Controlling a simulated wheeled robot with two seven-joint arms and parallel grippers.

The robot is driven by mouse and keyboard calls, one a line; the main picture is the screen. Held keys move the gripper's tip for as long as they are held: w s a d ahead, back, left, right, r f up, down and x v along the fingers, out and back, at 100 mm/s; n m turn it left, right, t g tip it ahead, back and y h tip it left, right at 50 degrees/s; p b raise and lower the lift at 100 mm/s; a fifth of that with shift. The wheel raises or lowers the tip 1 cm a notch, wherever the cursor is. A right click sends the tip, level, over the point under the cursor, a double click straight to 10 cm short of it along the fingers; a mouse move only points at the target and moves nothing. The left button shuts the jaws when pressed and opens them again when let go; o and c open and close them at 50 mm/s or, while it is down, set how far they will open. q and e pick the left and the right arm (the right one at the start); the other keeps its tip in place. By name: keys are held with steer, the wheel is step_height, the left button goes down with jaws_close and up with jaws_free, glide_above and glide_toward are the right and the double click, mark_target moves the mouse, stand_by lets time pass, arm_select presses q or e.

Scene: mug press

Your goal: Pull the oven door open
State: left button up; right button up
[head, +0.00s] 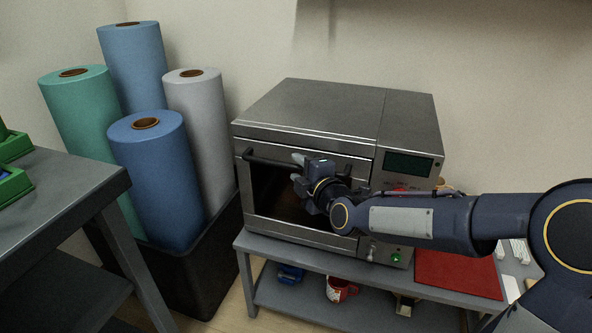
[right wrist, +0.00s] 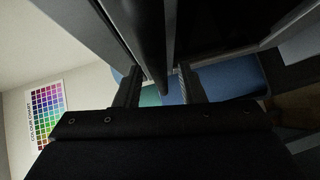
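The steel oven (head: 330,115) stands on a grey table, and its door (head: 290,228) with a dark window looks closed. A dark horizontal bar handle (head: 265,159) runs along the top of the door. My right gripper (head: 298,170) is at the handle, in front of the door's upper part, and hides the handle's right portion. In the right wrist view, the dark handle (right wrist: 150,40) passes between the two spread fingers (right wrist: 158,88), with a gap visible on at least one side. My left gripper is not in view.
Blue, teal and grey rolls stand in a black bin (head: 190,270) left of the oven. A red mat (head: 458,272) lies on the table at right. A red mug (head: 340,289) sits on the lower shelf. A grey table (head: 60,195) is at the far left.

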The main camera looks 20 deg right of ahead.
steer(key=shift+x, duration=0.85)
jaws_close()
